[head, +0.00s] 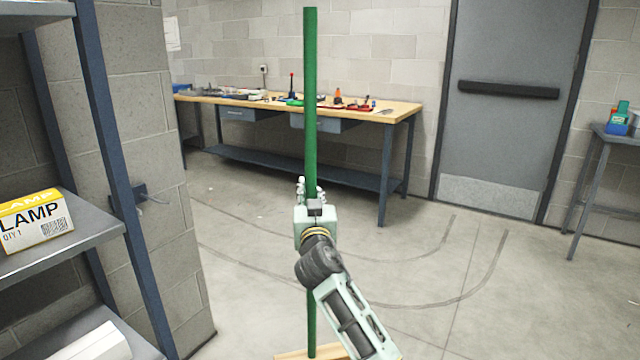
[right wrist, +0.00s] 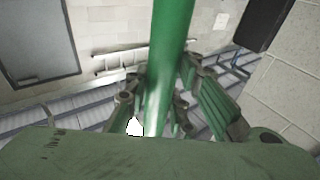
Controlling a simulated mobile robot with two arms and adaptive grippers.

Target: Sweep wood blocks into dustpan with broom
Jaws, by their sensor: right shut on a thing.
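The broom's green handle (head: 311,100) stands upright in the middle of the head view. Its wooden head (head: 290,355) shows only in part at the bottom edge. My right gripper (head: 311,192) is shut on the handle around its middle. In the right wrist view the handle (right wrist: 170,50) passes between the fingers of my right gripper (right wrist: 160,92). My left gripper is not in view. I see no wood blocks and no dustpan in either view.
A workbench (head: 400,108) with tools on top stands against the back wall. A grey door (head: 515,60) is right of it, and a small table (head: 605,137) at far right. A shelf rack (head: 100,130) with a lamp box (head: 35,222) is close on the left. The middle floor is clear.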

